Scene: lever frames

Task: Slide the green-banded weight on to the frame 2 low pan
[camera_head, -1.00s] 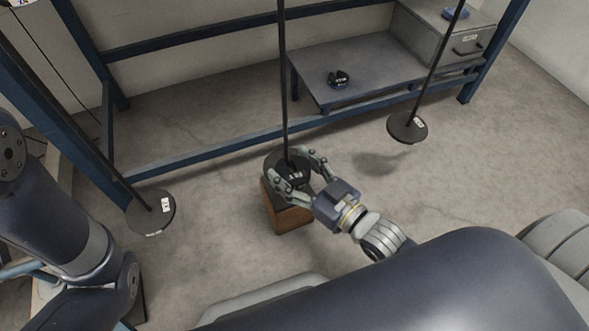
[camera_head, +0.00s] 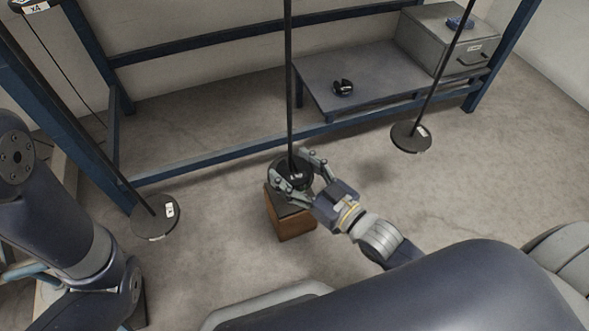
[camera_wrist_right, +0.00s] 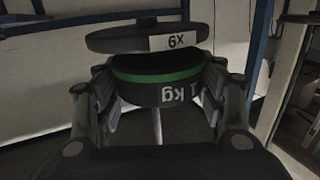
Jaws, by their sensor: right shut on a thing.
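My right gripper (camera_head: 301,169) is shut on the green-banded weight. In the right wrist view the weight (camera_wrist_right: 165,78) is black with a green band and "1 kg" lettering, upside down in the picture, between the fingers (camera_wrist_right: 158,92). A dark hanging pan (camera_wrist_right: 150,39) with a white label lies very close to it; I cannot tell whether they touch. In the head view the weight and the middle pan (camera_head: 281,166) on its rod are hard to tell apart, partly hidden by the fingers. No frame number is readable. My left gripper is out of view.
A brown block (camera_head: 292,221) stands beneath the gripper. Other hanging pans are at left (camera_head: 150,224) and right (camera_head: 406,139). A low grey shelf (camera_head: 385,78) holds a dark slotted weight (camera_head: 343,88) and a grey drawer box (camera_head: 440,42). Blue frame beams run behind.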

